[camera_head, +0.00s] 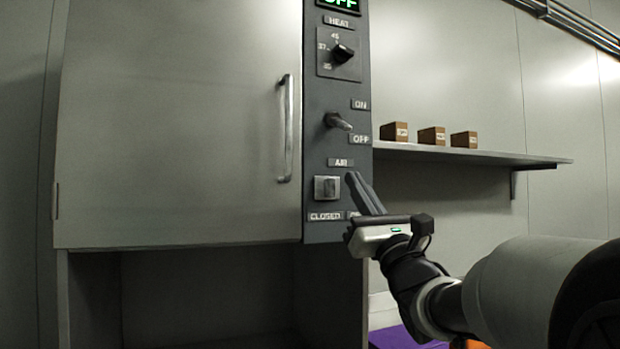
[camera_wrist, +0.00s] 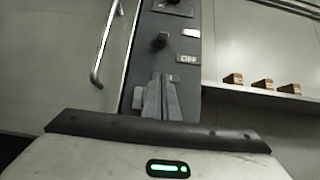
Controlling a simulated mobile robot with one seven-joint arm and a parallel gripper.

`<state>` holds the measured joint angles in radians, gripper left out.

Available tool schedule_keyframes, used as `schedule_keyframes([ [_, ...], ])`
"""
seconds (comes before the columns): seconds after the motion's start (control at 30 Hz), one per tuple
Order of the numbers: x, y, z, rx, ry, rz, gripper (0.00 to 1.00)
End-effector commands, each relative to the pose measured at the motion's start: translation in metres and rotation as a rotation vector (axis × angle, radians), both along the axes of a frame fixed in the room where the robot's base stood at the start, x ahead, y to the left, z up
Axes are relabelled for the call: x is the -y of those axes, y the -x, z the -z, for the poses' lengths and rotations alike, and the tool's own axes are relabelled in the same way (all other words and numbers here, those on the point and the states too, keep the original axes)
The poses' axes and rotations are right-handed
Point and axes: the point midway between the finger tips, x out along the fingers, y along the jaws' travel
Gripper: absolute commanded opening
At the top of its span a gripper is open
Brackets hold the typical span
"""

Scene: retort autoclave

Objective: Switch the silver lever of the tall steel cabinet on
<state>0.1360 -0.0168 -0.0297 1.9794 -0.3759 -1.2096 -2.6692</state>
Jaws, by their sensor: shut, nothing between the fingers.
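The tall steel cabinet (camera_head: 175,120) fills the left of the head view, with a dark control panel along its right edge. The silver lever (camera_head: 338,122) sticks out of the panel beside the ON and OFF labels and slants down toward OFF. In the wrist view the lever (camera_wrist: 159,41) shows ahead of the fingers, near the OFF label. My gripper (camera_head: 352,180) is shut and empty. Its fingertips are below the lever and right of the AIR knob, apart from the lever in the picture. In the wrist view the closed fingers (camera_wrist: 160,85) point up at the panel.
The HEAT dial (camera_head: 343,53) is above the lever, under a green OFF display (camera_head: 340,4). The AIR knob (camera_head: 327,189) is below, over a CLOSED label. A door handle (camera_head: 287,130) stands left. A wall shelf (camera_head: 470,153) with three brown boxes (camera_head: 432,136) is right.

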Motion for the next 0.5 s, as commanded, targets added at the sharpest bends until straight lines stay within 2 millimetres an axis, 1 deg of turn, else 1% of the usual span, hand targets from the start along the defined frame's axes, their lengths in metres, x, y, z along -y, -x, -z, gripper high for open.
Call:
schedule_keyframes([
  [0.03,-0.003,-0.008,-0.009,0.002,0.001,-0.001,0.0],
  [0.1,-0.006,-0.018,-0.019,0.003,-0.001,-0.001,0.0],
  [0.33,-0.018,-0.053,-0.052,0.002,-0.001,-0.001,0.0],
  [0.37,-0.018,-0.054,-0.056,0.003,0.0,-0.001,0.0],
  [0.4,-0.015,-0.047,-0.063,0.004,-0.001,0.001,0.0],
  [0.5,-0.013,-0.041,-0.074,0.002,0.0,0.002,0.0],
])
